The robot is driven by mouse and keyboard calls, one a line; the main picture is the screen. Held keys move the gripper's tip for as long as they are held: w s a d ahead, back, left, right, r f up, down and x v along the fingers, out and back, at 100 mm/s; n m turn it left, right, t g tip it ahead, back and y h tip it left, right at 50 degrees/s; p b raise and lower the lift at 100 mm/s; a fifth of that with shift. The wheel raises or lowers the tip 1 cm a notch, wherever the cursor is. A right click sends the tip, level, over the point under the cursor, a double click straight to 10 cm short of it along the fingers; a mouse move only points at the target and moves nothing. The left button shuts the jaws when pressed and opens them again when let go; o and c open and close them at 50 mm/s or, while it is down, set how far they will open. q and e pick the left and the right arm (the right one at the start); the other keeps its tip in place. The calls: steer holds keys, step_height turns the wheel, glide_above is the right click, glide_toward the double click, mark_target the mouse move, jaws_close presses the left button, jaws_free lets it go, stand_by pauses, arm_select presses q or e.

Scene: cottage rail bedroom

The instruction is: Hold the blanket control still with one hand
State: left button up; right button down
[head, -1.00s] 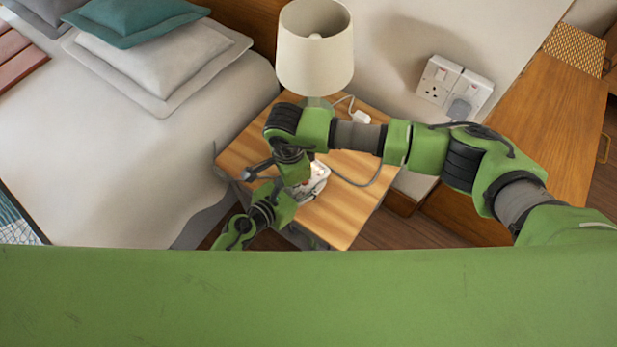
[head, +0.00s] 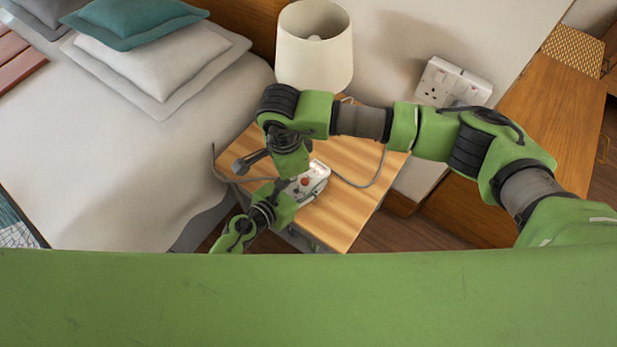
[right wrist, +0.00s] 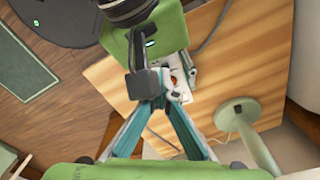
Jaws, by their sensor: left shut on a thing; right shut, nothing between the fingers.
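The blanket control (head: 318,172) is a small white box with a red-orange button, lying on the wooden bedside table (head: 345,215). My left gripper (head: 288,192) reaches in from the lower left and is shut on the control's near side; its fingertips are largely hidden. In the right wrist view a part of the control (right wrist: 184,92) shows just beyond my right gripper (right wrist: 165,101), whose teal fingers are together and empty. My right gripper points down close above the control; I cannot tell whether it touches it.
A white lamp (head: 315,50) stands at the back of the table. A grey cord runs from the control across the table, and wall sockets (head: 452,82) are behind. The bed (head: 110,170) is on the left. The table's front right is clear.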

mark_target(297, 189)
arm_select(q)
steer(key=o, duration=1.3)
steer(key=shift+d+r, duration=0.15)
steer(key=shift+d, duration=0.15)
steer(key=shift+v, duration=4.2)
